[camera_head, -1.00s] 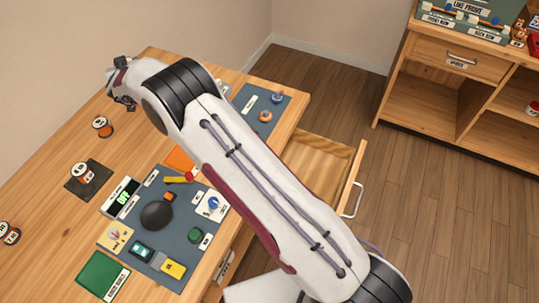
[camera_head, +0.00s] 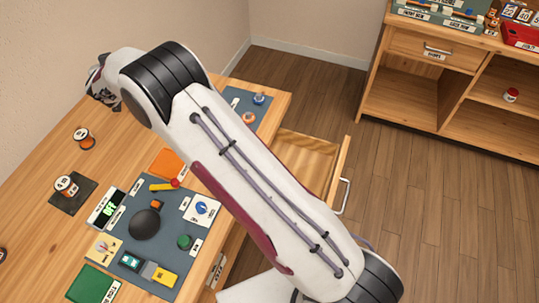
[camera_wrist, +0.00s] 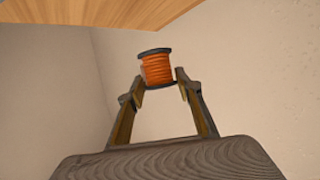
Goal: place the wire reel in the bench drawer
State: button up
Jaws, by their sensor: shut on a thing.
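An orange wire reel (camera_wrist: 157,68) with dark end flanges shows in the wrist view, held between the fingertips of my gripper (camera_wrist: 160,79). My gripper (camera_head: 103,92) is at the upper left in the head view, above the far left part of the bench. The reel cannot be made out there. The bench drawer (camera_head: 308,156) is pulled open on the bench's right side. Its bare wooden inside shows, partly hidden by my arm, and its metal handle (camera_head: 344,196) faces right. My gripper is far from the drawer.
A dark mat (camera_head: 163,253) with switches and dials lies on the bench (camera_head: 125,150), beside a green pad (camera_head: 92,284). Two small reels (camera_head: 84,138) (camera_head: 66,186) stand at the left. A wooden shelf unit (camera_head: 430,90) is at upper right. The floor between is clear.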

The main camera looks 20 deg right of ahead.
jog(key=s+d+f+m+g+h, duration=0.15)
jog(key=s+d+m+h, duration=0.3)
jog(key=s+d, duration=1)
jog(key=s+d+m+g+h, duration=0.2)
jog(key=s+d+m+h, duration=0.25)
jog(key=s+d, duration=1)
jog(key=s+d+r+m+g+h, duration=0.2)
jog(key=s+d+g, duration=0.1)
jog(key=s+d, duration=0.85)
notch_tip(320, 180, down, 15)
jog(key=shift+w+d+r, duration=0.15)
jog(key=shift+w+d, duration=0.25)
jog(key=shift+d, duration=0.05)
jog(key=shift+t, duration=0.25)
jog(key=shift+f, duration=2.95)
jog(key=shift+f, duration=0.1)
jog(key=shift+f, duration=2)
jog(key=shift+f, duration=0.6)
